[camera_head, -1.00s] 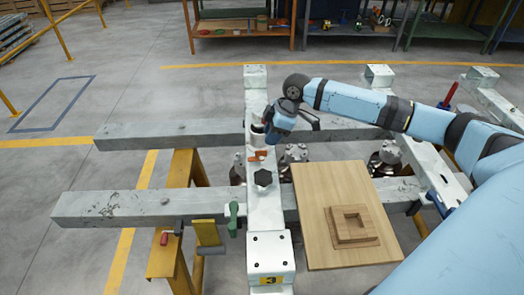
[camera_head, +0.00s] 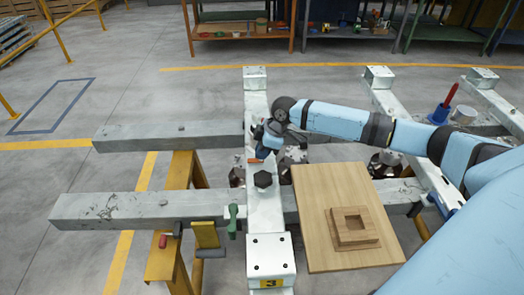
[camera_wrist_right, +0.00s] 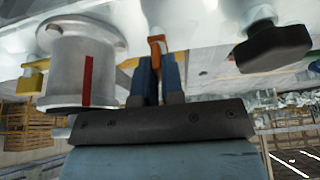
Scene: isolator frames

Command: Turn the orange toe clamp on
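The orange toe clamp (camera_head: 255,160) sits on the white beam in the head view, just behind a black star knob (camera_head: 262,179). My right gripper (camera_head: 262,153) is down at the clamp, its wrist hiding part of it. In the right wrist view the clamp's orange lever (camera_wrist_right: 157,45) stands at the two blue fingers of my right gripper (camera_wrist_right: 159,72), with part of it between them. The fingers are close together; whether they press on the lever I cannot tell. My left gripper is out of view.
A silver cylinder with a red mark (camera_wrist_right: 83,70) stands close to the left of the fingers in the wrist view; the black knob (camera_wrist_right: 272,48) is to their right. A wooden board (camera_head: 320,215) with a square wooden block (camera_head: 355,228) lies right of the beam. A green handle (camera_head: 233,220) is at front left.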

